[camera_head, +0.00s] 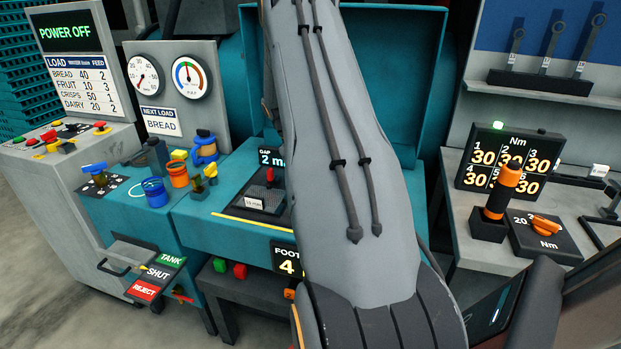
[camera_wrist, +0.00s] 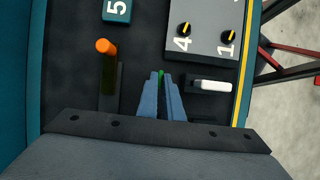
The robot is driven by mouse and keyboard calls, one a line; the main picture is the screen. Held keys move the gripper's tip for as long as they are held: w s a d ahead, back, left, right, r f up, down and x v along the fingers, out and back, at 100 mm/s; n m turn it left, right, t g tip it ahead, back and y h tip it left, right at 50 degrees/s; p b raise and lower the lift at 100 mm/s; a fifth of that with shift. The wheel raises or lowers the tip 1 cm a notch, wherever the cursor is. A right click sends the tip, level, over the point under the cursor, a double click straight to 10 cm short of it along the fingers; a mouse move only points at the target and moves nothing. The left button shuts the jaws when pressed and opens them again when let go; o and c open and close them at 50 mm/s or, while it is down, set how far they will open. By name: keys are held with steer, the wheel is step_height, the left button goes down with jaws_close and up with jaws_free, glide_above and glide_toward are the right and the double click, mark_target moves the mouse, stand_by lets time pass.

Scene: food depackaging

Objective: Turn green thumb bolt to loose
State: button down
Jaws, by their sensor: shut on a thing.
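My gripper (camera_wrist: 162,76) shows in the wrist view with its two blue fingers close together. The green thumb bolt (camera_wrist: 162,75) is a small green patch between the fingertips, and the fingers are shut on it. Most of the bolt is hidden by the fingers, so I cannot tell how far it is turned. In the head view my grey arm covers the middle of the machine, and neither the gripper nor the bolt can be seen there.
In the wrist view an orange-tipped lever (camera_wrist: 106,46) stands left of the fingers and a white handle (camera_wrist: 209,86) lies close on the right. A grey panel (camera_wrist: 208,45) with black knobs is beyond. In the head view, a torque display (camera_head: 497,160) stands on the right bench.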

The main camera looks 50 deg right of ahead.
stand_by(0.4)
steer(key=shift+s, duration=0.1)
steer(key=c, duration=1.9)
jaws_free()
steer(key=shift+b+v, duration=1.2)
steer(key=shift+v, duration=2.7)
steer(key=shift+a, duration=0.1)
